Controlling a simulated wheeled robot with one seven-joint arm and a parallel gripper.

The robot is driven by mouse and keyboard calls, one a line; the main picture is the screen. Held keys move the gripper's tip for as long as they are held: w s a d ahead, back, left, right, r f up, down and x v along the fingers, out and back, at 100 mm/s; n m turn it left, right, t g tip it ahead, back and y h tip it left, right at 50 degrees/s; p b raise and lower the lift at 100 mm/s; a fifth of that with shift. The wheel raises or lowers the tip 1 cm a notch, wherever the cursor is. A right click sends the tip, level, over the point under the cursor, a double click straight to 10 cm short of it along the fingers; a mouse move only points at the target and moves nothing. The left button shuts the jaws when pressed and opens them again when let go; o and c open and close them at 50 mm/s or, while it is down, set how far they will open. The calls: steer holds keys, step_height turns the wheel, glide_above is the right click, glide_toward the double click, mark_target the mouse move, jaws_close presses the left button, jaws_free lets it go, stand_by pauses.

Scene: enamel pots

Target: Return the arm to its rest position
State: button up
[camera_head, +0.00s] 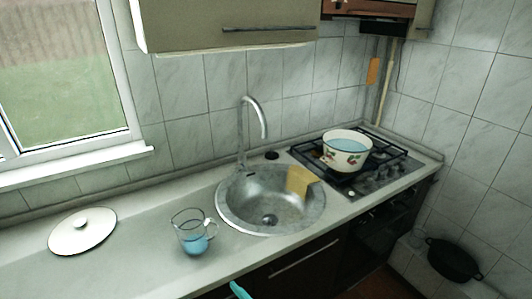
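A small teal piece (239,290) shows at the bottom edge, in front of the counter. It looks like a tip of my gripper, but the rest is outside the picture, so I cannot tell whether it is open or shut. The white enamel pot (344,158) with a red and green pattern stands upright and uncovered on the hob, with blue liquid inside. A clear glass jug (192,232) with some blue liquid stands on the counter left of the sink. The teal piece is apart from both. A white lid (82,232) lies on the counter at the left.
The round metal sink (235,215) with a tall tap (243,135) is set in the counter. A yellow cloth (301,180) hangs at its right rim. A cupboard (225,22) overhangs the back. A dark pan (453,260) is low at the right. Bare counter lies between lid and jug.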

steer(key=s+d+f+m+t+h, duration=0.1)
steer(key=s+d+f+m+h, duration=0.2)
steer(key=s+d+f, duration=0.3)
steer(key=s+d+f+m+t+h, duration=0.25)
steer(key=s+d+f, duration=0.2)
steer(key=s, duration=0.35)
steer(key=s+d+r+h, duration=0.1)
steer(key=s+r, duration=0.1)
steer(key=s, duration=0.6)
steer(key=s+d+r+h, duration=0.1)
steer(key=s+h, duration=0.1)
steer(key=s, duration=0.6)
steer(key=shift+d+r+t, duration=0.3)
steer(key=shift+r+t, duration=0.05)
steer(key=shift+r, duration=0.05)
